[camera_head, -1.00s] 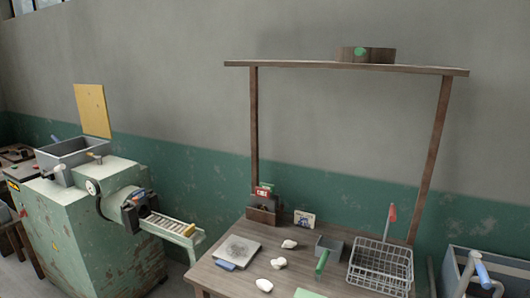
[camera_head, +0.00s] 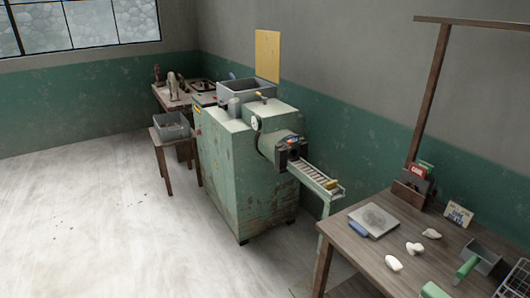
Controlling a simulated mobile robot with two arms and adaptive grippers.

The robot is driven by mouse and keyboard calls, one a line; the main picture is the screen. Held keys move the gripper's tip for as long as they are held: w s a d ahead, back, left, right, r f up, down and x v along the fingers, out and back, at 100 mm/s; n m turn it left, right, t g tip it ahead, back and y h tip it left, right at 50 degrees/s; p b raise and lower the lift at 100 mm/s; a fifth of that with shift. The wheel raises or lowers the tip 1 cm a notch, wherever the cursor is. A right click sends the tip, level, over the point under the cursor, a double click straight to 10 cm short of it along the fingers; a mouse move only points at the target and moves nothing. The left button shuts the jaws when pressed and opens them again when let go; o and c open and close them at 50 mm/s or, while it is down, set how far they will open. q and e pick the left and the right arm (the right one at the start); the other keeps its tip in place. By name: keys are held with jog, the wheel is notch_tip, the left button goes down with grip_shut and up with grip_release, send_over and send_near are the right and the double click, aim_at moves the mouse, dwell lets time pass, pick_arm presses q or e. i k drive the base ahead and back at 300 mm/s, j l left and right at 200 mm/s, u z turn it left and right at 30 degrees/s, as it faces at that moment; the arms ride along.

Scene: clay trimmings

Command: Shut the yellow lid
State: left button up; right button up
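The yellow lid (camera_head: 267,56) is a flat rectangular panel. It stands upright behind the grey hopper (camera_head: 240,95) on top of the green machine (camera_head: 225,170), in front of the grey wall. The hopper's top is uncovered. A hinge between lid and hopper cannot be made out. A small lever with a yellow tip (camera_head: 262,97) sits by the hopper's front right corner. Neither of my grippers is in view.
A slatted chute (camera_head: 315,176) sticks out right from the machine towards a wooden table (camera_head: 345,240) with white clay lumps (camera_head: 394,263). A stool (camera_head: 160,150) with a grey bin (camera_head: 173,126) stands left.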

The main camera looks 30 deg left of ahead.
aim_at(267, 43)
jog(key=i+j+z, duration=0.1)
jog(key=j+z, duration=0.15)
jog(key=j, duration=0.95)
jog(key=j+z, duration=0.25)
jog(key=j, duration=0.95)
